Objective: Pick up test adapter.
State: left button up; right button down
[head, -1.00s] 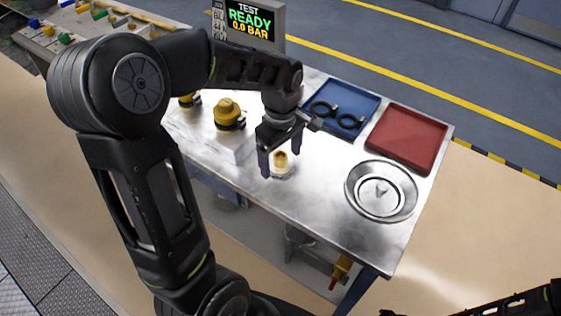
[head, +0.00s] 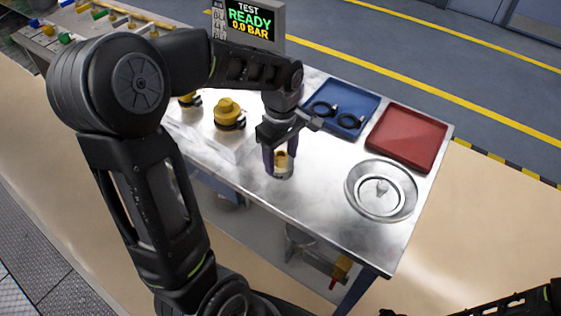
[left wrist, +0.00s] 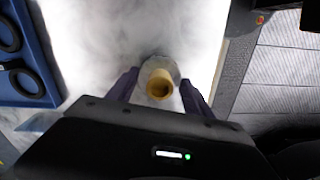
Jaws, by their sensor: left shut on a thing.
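The test adapter (head: 282,162) is a small tan-gold fitting with a round open top and a paler metallic lower part. It stands upright at the steel table's front part, and I cannot tell whether its base touches the tabletop. My left gripper (head: 280,165) points down over it, with its fingers shut on its sides. In the left wrist view the adapter (left wrist: 160,84) shows its hollow top between the two dark fingers. My right gripper is not in view; only part of my right arm shows at the lower right corner of the head view.
The steel table (head: 315,205) also carries a round metal dish (head: 405,204), a red tray (head: 407,140), a blue tray (head: 362,98) with black rings, and yellow-capped fittings (head: 229,113) on the left. A test display (head: 250,22) stands behind. Bare tabletop lies between adapter and dish.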

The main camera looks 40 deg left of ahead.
aim_at(281, 155)
pick_arm(q)
jog(key=c, duration=0.4)
jog(key=shift+r, duration=0.1)
jog(key=shift+c, duration=0.2)
notch_tip(281, 155, up, 10)
jog(key=shift+f+b, duration=0.1)
jog(key=shift+b, duration=0.2)
dwell(0.7)
